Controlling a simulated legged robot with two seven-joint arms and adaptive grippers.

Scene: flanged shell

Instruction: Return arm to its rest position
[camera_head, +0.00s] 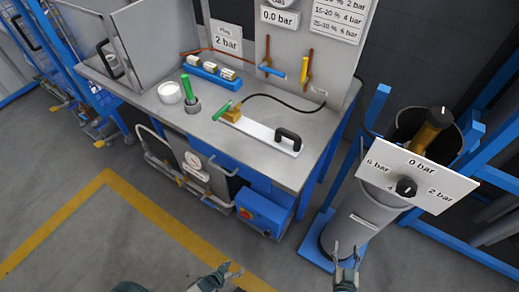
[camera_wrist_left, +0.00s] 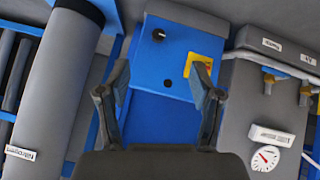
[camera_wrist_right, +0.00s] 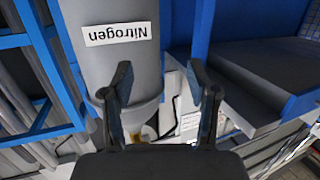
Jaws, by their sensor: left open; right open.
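My left gripper (camera_head: 232,271) is low in the head view, in front of the workbench and over the floor. It is open and empty; its two fingers (camera_wrist_left: 158,95) stand apart in the left wrist view, with a blue box (camera_wrist_left: 165,60) beyond them. My right gripper (camera_head: 346,252) is at the bottom of the head view, in front of the grey nitrogen cylinder (camera_head: 360,222). It is open and empty; its fingers (camera_wrist_right: 160,90) are apart in the right wrist view, with the cylinder labelled Nitrogen (camera_wrist_right: 115,60) behind them.
The workbench (camera_head: 215,125) holds a green-handled tool (camera_head: 187,88), a white cup (camera_head: 169,93) and a plate with a black handle (camera_head: 270,135). A blue box (camera_head: 262,213) hangs at its front. A dial sign (camera_head: 420,170) is on the cylinder. Floor with yellow lines (camera_head: 150,222) is free at left.

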